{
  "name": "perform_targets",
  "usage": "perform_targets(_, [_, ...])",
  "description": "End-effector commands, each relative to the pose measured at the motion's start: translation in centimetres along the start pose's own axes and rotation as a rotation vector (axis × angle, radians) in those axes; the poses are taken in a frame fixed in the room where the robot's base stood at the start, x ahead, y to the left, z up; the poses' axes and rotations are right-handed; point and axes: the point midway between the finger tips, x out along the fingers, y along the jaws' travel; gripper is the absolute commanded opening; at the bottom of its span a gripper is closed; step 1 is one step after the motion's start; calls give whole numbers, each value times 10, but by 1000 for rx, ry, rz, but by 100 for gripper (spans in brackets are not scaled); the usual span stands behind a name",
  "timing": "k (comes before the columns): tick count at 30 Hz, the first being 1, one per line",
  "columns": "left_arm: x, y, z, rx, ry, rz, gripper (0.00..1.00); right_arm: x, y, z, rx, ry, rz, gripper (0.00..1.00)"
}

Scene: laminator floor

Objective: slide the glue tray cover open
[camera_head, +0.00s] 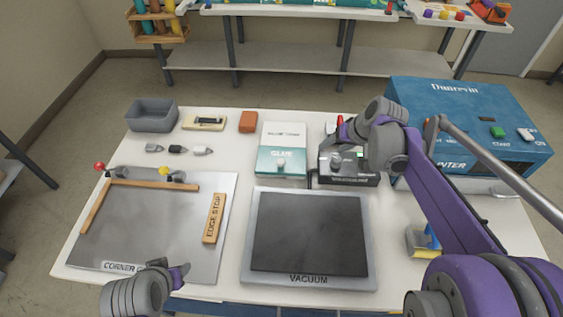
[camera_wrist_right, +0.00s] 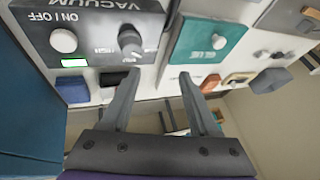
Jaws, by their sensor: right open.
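The glue tray (camera_head: 284,132) stands at the back middle of the white table. Its teal cover (camera_head: 270,163), marked GLUE, has a pale round knob (camera_head: 281,166). The teal cover (camera_wrist_right: 208,30) and its knob (camera_wrist_right: 219,42) also show in the right wrist view, beyond the fingers. My right gripper (camera_wrist_right: 160,78) is open and empty, apart from the cover and knob, over the vacuum box side. In the head view its hand hides part of that box, and its fingertips are unclear. My left gripper (camera_head: 171,268) is low at the front left, away from the tray; its opening is unclear.
The vacuum control box (camera_head: 332,177) with its knobs stands right of the glue tray. The dark vacuum plate (camera_head: 310,235) lies in front. A corner board (camera_head: 130,235) is at left, a grey bin (camera_head: 152,116) behind it. A blue machine (camera_head: 465,110) blocks the back right.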

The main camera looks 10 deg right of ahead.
Motion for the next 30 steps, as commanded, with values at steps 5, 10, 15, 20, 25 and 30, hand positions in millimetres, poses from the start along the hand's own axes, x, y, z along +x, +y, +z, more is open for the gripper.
perform_targets(5, [21,0,23,0,-20,0,50,13,-82,16,-198,-82,95,61])
perform_targets(10, [28,0,30,0,-25,0,50,6,-127,20,-313,-87,151,61])
perform_targets(15, [29,0,31,0,-26,0,50,6,-138,20,-345,-83,169,61])
perform_targets(20, [30,0,32,0,-27,0,50,27,-134,21,-344,-83,169,61])
perform_targets(25, [32,0,34,0,-28,0,50,60,-128,23,-343,-83,169,61])
perform_targets(30, [34,0,35,0,-29,0,50,88,-123,24,-343,-83,169,61])
